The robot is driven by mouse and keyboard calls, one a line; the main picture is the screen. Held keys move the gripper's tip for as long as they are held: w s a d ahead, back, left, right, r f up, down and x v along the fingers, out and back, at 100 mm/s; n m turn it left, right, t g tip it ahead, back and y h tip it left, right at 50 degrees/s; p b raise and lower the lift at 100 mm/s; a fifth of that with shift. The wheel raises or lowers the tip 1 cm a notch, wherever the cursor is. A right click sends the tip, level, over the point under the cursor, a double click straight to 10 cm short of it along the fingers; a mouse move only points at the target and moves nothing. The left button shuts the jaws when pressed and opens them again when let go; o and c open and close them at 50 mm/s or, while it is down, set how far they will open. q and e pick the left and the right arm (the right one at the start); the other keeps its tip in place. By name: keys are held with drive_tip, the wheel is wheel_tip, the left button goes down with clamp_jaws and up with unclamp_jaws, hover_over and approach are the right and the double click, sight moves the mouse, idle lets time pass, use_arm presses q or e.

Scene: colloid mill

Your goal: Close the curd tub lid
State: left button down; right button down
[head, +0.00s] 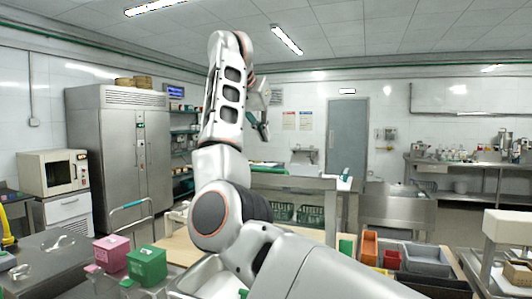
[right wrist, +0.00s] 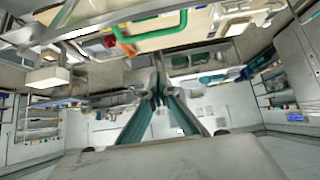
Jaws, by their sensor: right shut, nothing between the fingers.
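I cannot tell which thing is the curd tub or its lid. A grey metal top with handles (head: 62,262) lies flat at the lower left in the head view. A light metal basin (head: 203,277) shows partly at the bottom, with my right arm hiding much of that area. My right gripper (head: 262,128) is raised high above the table, far from these things. In the right wrist view its fingers (right wrist: 160,100) come together, shut and empty, and that picture is upside down. My left gripper is not in view.
A pink box (head: 111,253) and a green box (head: 147,265) stand at the lower left. A tall steel cabinet (head: 115,150) stands at the left. The air around the gripper looks clear.

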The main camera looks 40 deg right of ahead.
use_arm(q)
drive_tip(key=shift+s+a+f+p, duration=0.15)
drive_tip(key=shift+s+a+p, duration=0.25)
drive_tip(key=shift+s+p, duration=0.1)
use_arm(e)
drive_tip(key=d+f, duration=0.1)
drive_tip(key=f, duration=0.1)
drive_tip(key=w+d+f, duration=0.1)
drive_tip(key=f, duration=0.2)
drive_tip(key=d+f, duration=0.1)
drive_tip(key=f, duration=0.2)
drive_tip(key=shift+w+f, duration=0.2)
drive_tip(key=shift+f, duration=0.05)
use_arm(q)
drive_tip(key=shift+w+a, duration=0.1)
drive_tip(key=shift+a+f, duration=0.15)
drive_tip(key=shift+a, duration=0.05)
use_arm(e)
drive_tip(key=shift+s+a+f, duration=0.1)
